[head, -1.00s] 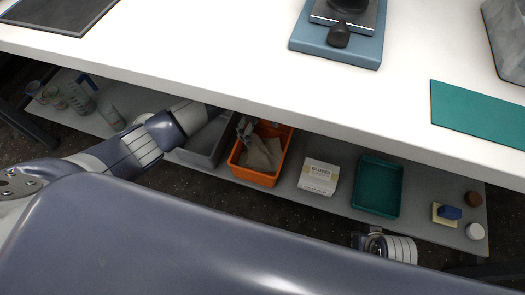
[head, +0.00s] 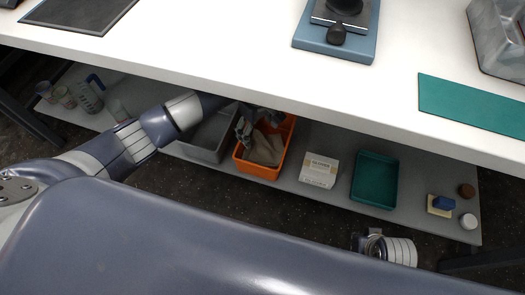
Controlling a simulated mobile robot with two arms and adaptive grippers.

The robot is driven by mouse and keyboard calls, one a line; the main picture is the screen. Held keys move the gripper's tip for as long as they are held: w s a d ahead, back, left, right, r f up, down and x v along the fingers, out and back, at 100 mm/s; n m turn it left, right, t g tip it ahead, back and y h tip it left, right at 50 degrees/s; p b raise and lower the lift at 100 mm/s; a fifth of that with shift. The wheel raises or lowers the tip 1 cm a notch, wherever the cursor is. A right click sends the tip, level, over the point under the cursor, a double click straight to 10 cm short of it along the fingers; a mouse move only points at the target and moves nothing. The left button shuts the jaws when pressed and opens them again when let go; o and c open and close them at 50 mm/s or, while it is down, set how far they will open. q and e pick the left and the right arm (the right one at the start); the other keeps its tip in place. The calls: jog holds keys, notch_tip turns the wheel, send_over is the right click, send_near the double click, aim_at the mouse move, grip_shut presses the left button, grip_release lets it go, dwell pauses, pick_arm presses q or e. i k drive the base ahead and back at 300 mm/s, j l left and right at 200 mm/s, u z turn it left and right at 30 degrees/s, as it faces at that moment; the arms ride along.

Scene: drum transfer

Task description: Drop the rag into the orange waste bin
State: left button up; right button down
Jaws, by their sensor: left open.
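The orange waste bin (head: 258,171) stands on the lower shelf under the white table. Crumpled beige cloth or paper (head: 263,150) lies in it. My left arm reaches in from the left under the table edge. My left gripper (head: 245,128) is open at the bin's left rear, over its rim. A grey-blue crumpled patch (head: 266,115) shows beside the fingers at the back of the bin; it looks like the rag, but its outline is partly hidden by the table edge. My right gripper is at the lower middle, mostly hidden by my own body; its jaws cannot be made out.
A grey bin (head: 207,148) stands left of the orange one. To the right on the shelf (head: 335,195) are a white glove box (head: 319,170), a green tray (head: 375,180), a blue item on a yellowish pad (head: 440,205) and small round lids. Bottles stand far left. The table edge overhangs the bins.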

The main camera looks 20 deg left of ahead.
aim_at(285, 129)
jog(key=k, duration=0.85)
